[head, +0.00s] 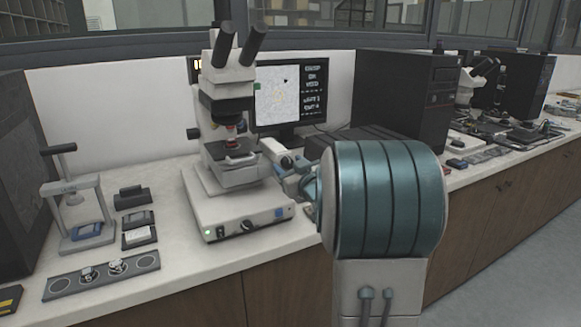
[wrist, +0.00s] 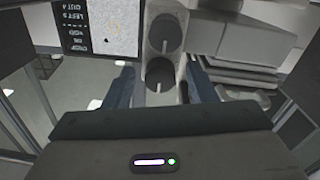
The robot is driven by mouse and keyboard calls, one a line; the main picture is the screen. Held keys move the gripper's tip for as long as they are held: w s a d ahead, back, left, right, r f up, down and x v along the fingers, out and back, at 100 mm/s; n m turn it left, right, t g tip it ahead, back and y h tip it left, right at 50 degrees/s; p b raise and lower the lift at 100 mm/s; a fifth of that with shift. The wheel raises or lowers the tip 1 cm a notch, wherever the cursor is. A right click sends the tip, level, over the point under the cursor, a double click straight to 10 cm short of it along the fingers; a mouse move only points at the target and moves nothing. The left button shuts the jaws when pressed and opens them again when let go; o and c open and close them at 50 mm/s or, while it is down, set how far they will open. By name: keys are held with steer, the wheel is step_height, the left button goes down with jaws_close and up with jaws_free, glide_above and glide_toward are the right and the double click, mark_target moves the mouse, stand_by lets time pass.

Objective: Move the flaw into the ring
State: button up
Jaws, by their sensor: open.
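The monitor (head: 291,108) behind the microscope shows a pale speckled picture. A small black spot (head: 285,81), which looks like the flaw, lies at its upper right. A faint yellowish ring (head: 280,97) lies below and slightly left of the spot, apart from it. The screen also shows upside down in the wrist view (wrist: 102,12). The microscope (head: 226,110) stands on the bench. My gripper (wrist: 165,84) is open, its bluish fingers apart with the microscope's eyepieces in view between them. In the head view it is beside the stage's right side, partly hidden by my arm; contact is unclear.
A hand press (head: 78,210) and a grey strip with round wells (head: 103,275) stand at the left. A black computer tower (head: 402,95) stands behind my arm. More instruments fill the right bench (head: 520,135). Free bench lies between the strip and the microscope base.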

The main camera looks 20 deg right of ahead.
steer(key=c, duration=1)
steer(key=shift+o, duration=0.2)
steer(key=n+b, duration=0.2)
steer(key=b, duration=0.1)
steer(key=shift+f, duration=0.2)
steer(key=n+b, duration=0.3)
steer(key=b, duration=0.1)
steer(key=shift+r+n, duration=0.15)
steer(key=shift+n, duration=0.25)
steer(key=o, duration=1)
steer(key=shift+c, duration=0.2)
